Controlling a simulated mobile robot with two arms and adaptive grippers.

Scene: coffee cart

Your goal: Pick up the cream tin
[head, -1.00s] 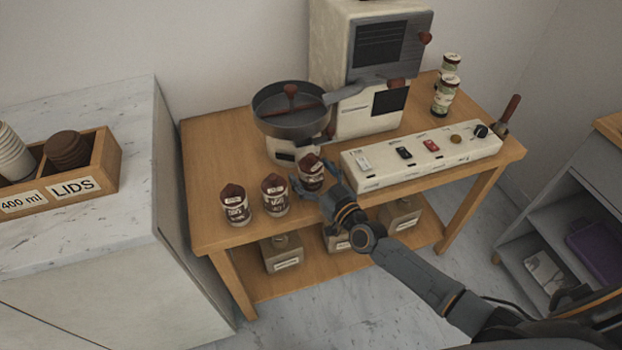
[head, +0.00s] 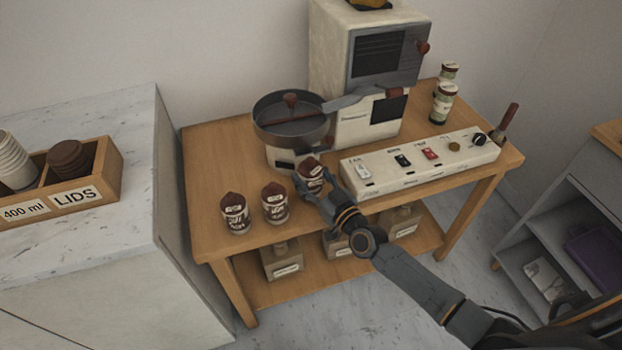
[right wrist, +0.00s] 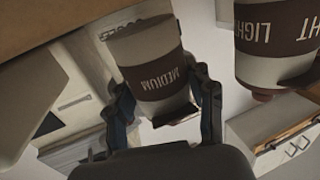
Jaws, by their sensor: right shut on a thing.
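The cream tin (head: 313,174), with a brown lid and a brown band, is at the front of the wooden table, in front of the grinder-like machine. My right gripper (head: 312,184) is shut around it from the front right. In the right wrist view the held tin (right wrist: 158,78) appears upside down between both fingers, and its band reads MEDIUM. I cannot tell whether its base is clear of the tabletop. My left gripper is not in view.
Two similar tins (head: 235,213) (head: 274,203) stand left of the held one. A tin marked LIGHT (right wrist: 275,45) shows close by in the right wrist view. A dark round pan (head: 291,121) stands behind, and a cream switch panel (head: 420,162) lies right.

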